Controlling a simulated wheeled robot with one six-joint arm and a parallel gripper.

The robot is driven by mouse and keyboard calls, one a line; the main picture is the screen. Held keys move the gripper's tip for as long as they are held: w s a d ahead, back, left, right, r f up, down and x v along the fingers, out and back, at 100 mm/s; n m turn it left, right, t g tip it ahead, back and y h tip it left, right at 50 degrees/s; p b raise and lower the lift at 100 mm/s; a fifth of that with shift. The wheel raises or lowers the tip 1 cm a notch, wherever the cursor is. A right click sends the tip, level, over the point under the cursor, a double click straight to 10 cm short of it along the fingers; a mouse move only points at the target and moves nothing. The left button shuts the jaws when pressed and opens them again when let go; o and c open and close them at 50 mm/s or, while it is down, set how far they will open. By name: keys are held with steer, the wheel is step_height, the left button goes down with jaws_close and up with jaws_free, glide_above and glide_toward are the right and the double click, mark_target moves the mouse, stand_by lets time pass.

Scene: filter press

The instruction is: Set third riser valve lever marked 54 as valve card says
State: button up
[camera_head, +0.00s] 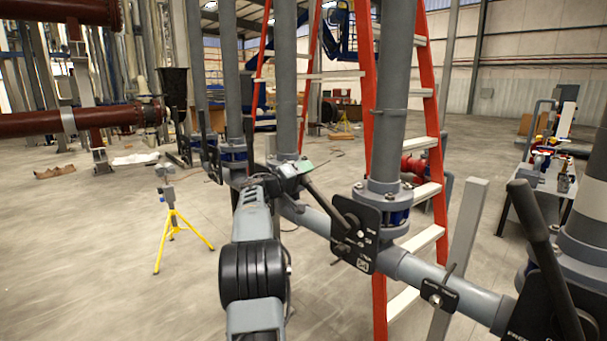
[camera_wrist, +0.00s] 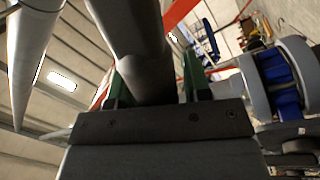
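A dark plate (camera_head: 358,236) with small white markings sits on a grey riser; I cannot read its number. Its black lever (camera_head: 323,204) slants from the plate up and left. My gripper (camera_head: 303,170) is at the upper end of this lever in the head view. In the wrist view two green fingers (camera_wrist: 155,85) stand on either side of a dark round bar, apparently the lever handle (camera_wrist: 148,60). Whether both fingers press on it is unclear. No valve card can be made out.
A red ladder (camera_head: 368,130) stands close behind the riser. Another black lever (camera_head: 545,245) is at the right on the same grey pipe. A grey post (camera_head: 467,235), a yellow tripod (camera_head: 172,225) and a side table (camera_head: 545,190) stand around. The floor at left is mostly clear.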

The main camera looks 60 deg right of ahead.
steer(key=shift+o, duration=1.1)
steer(key=shift+w, duration=0.1)
steer(key=shift+w+a, duration=0.1)
steer(key=shift+a, duration=0.05)
steer(key=b+v, duration=0.3)
steer(key=v, duration=1)
steer(key=shift+a+b, duration=0.25)
steer(key=shift+b, duration=0.05)
steer(key=shift+w, duration=0.15)
